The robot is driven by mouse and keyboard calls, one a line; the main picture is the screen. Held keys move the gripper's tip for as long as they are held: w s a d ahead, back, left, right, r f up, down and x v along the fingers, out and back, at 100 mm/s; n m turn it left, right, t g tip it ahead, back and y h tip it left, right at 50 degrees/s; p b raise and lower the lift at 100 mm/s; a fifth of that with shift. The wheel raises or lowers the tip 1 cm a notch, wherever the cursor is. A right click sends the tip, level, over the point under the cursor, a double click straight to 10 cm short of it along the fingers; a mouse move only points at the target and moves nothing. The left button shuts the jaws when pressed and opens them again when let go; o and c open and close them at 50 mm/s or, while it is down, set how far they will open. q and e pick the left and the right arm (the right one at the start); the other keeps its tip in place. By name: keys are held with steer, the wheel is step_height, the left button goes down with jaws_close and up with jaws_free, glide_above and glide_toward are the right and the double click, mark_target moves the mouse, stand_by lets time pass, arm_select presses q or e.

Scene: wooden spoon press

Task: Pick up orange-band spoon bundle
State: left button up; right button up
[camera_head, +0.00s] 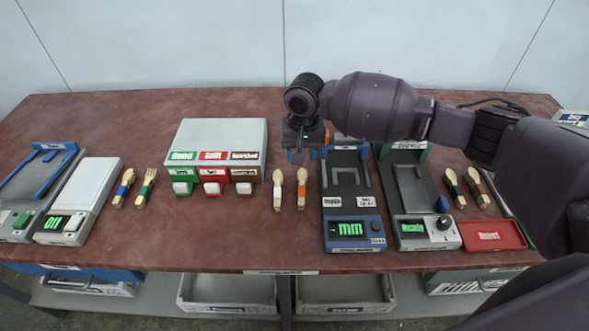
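The orange-band spoon bundle (301,188) lies on the red-brown table near the middle, its pale bowl end toward the back and an orange band around its handle. A similar bundle with a white band (277,190) lies just to its left, apart from it. My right arm reaches in from the right, and its gripper (298,158) points down over the table, near the far end of the orange-band bundle in the picture. The gripper seems apart from the bundle. Its fingers are small and dark, so their opening is unclear. My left gripper is not in view.
A grey box with green, red and brown labels (218,134) stands left of the bundles. A blue-fronted device reading "mm" (352,232) stands close on the right. Other bundles, a scale (80,195) and a red tray (490,236) lie further out. The table front (250,232) is clear.

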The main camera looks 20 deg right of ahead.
steer(key=s, duration=0.1)
steer(key=m+b, duration=0.1)
glide_above(302, 185)
steer(key=f, duration=0.4)
steer(key=shift+s+d+f, duration=0.1)
steer(key=shift+s+f, duration=0.05)
steer(key=shift+s, duration=0.05)
steer(key=shift+f, duration=0.35)
steer(key=shift+w+f, duration=0.15)
steer(key=shift+f, duration=0.3)
step_height(302, 185, down, 4)
steer(key=shift+f+b, duration=0.1)
steer(key=shift+b, duration=0.5)
steer(key=shift+f, duration=0.2)
steer(key=shift+r, duration=0.1)
jaws_close()
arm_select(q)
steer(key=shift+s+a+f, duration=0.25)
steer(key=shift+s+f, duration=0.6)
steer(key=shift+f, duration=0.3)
